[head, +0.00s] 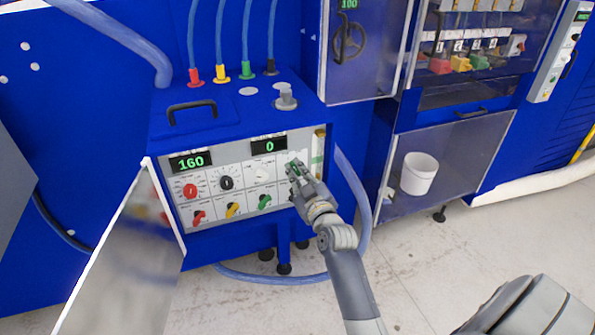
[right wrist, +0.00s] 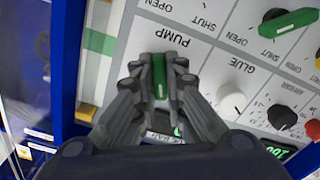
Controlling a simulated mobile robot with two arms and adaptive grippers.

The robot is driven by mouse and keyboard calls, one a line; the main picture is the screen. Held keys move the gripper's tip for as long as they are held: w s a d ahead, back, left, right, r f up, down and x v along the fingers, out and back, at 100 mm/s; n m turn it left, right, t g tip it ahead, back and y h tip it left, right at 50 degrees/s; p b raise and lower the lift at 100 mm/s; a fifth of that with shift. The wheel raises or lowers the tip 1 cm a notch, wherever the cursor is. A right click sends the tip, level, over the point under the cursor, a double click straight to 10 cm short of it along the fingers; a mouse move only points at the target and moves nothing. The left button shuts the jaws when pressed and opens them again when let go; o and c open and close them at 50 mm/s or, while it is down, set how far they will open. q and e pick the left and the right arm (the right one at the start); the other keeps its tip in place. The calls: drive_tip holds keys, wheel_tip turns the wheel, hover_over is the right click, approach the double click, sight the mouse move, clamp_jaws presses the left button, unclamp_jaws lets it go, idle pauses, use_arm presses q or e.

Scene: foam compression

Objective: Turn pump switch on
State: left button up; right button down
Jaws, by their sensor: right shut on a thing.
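The control panel (head: 240,182) is on the front of a blue machine. The green pump switch (right wrist: 159,77) sits between my right gripper's fingers, beside the printed word PUMP. My right gripper (head: 296,172) is at the right side of the panel and shut on the switch; it also shows in the right wrist view (right wrist: 160,75). The switch handle points roughly up and down in the wrist view, and its sides are partly covered by the fingers. The left gripper is not in view.
A panel door (head: 125,265) stands open at the left. Red, black and white knobs, and red, yellow and green handles (head: 264,201), are close left of my gripper. Displays read 160 and 0. A blue hose (head: 353,195) hangs at the right. A white bucket (head: 419,174) stands farther right.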

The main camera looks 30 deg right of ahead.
drive_tip(key=m+p, duration=0.2)
drive_tip(key=m, duration=0.3)
drive_tip(key=shift+r, duration=0.1)
drive_tip(key=m+p, duration=0.2)
drive_tip(key=m, duration=0.3)
drive_tip(key=shift+m, duration=0.4)
idle(0.3)
drive_tip(key=c, duration=1.7)
unclamp_jaws()
drive_tip(key=shift+o, duration=0.2)
drive_tip(key=shift+s, duration=0.15)
drive_tip(key=v, duration=1.1)
drive_tip(key=shift+s, duration=0.35)
